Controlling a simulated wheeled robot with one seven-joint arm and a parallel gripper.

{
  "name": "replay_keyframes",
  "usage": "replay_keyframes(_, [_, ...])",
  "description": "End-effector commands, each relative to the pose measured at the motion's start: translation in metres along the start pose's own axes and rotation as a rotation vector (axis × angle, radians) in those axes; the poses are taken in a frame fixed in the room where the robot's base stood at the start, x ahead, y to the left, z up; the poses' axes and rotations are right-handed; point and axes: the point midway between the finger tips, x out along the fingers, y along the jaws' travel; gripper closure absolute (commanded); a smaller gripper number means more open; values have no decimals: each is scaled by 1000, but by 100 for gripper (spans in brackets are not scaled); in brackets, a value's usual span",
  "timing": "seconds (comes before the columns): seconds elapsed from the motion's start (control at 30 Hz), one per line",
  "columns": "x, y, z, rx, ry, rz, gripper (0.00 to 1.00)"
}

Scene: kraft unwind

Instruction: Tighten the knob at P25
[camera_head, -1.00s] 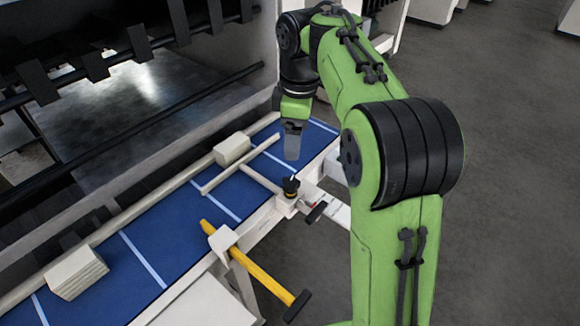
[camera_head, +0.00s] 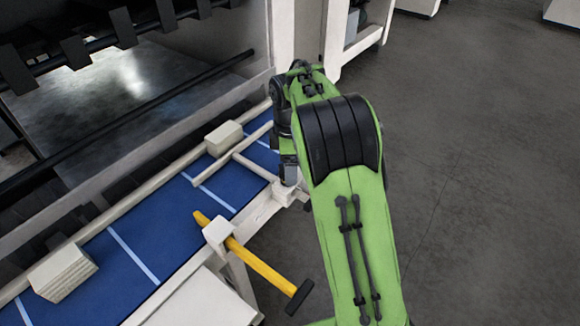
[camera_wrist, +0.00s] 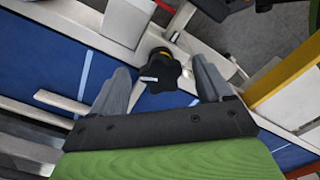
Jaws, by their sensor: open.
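A black lobed knob (camera_wrist: 160,70) with a white mark on top and a yellow band below shows in the wrist view, on a pale bracket at the edge of the blue bed. My gripper (camera_wrist: 160,82) is open, with one grey finger on each side of the knob in the picture. Whether the fingers are level with the knob or above it, I cannot tell. In the head view my gripper (camera_head: 289,172) is at the bed's front edge, and the arm hides the knob. No P25 label is readable.
A yellow handle (camera_head: 255,262) with a black end sticks out from a pale clamp (camera_head: 217,234). Pale blocks (camera_head: 224,138) (camera_head: 62,272) lie on the blue bed (camera_head: 130,238). Pale rails cross it near my gripper. Open grey floor (camera_head: 470,190) lies to the right.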

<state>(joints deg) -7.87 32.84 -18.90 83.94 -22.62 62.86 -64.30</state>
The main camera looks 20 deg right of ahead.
Motion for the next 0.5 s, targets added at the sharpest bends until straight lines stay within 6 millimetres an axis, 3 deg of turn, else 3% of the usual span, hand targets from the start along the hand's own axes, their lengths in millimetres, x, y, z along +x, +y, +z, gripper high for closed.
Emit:
replay_keyframes(0.27, [4, 0, 0, 0, 0, 1, 22])
replay_keyframes(0.5, [3, 0, 0, 0, 0, 1, 56])
